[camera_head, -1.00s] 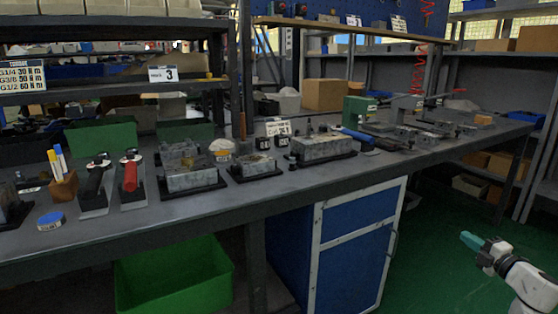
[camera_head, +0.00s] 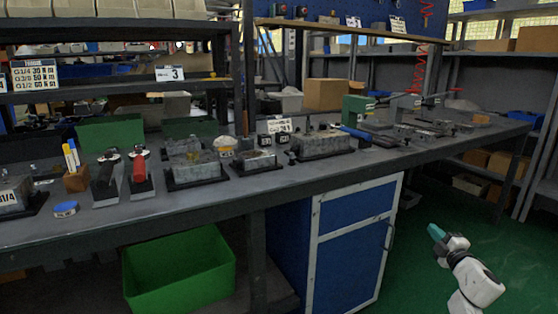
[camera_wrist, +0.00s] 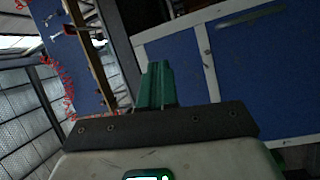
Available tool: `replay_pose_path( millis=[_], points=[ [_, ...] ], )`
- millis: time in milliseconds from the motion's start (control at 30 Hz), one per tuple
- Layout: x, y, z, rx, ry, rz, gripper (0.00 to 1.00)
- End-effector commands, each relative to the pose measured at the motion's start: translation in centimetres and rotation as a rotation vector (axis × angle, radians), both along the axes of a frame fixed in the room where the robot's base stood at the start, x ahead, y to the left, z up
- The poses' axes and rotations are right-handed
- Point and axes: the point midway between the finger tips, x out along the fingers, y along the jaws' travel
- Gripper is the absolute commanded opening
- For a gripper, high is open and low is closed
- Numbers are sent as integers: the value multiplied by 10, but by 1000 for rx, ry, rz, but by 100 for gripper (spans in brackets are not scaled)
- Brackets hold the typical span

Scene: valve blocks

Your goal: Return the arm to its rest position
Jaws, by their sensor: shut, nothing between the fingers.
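My arm shows at the lower right of the head view, clear of the workbench (camera_head: 240,195). My gripper (camera_head: 434,230) has teal fingers pointing up and to the left, over the green floor. In the wrist view my gripper (camera_wrist: 156,70) is shut with its green fingers together and nothing between them. The blue cabinet (camera_head: 350,240) under the bench stands to the left of my gripper in the head view. No task object is in my grip.
Several valve blocks (camera_head: 190,160) and two tools with black and red handles (camera_head: 138,172) stand on the bench. A green bin (camera_head: 180,270) sits beneath it. Shelves (camera_head: 500,60) stand at the back right. The green floor (camera_head: 410,270) around my arm looks free.

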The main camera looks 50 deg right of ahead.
Motion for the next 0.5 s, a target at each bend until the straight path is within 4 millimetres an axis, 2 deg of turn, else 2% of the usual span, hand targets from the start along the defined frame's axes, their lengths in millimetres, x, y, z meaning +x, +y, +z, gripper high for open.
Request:
replay_pose_path(
  millis=[33,167,267,367,500],
  points=[
    [18,11,-4,23,-25,-12,0],
    [57,40,-13,116,-104,-73,0],
    [89,78,-29,238,-168,-130,0],
    [112,123,-51,390,-214,-186,0],
    [132,198,-89,629,-228,-250,0]
  ],
)
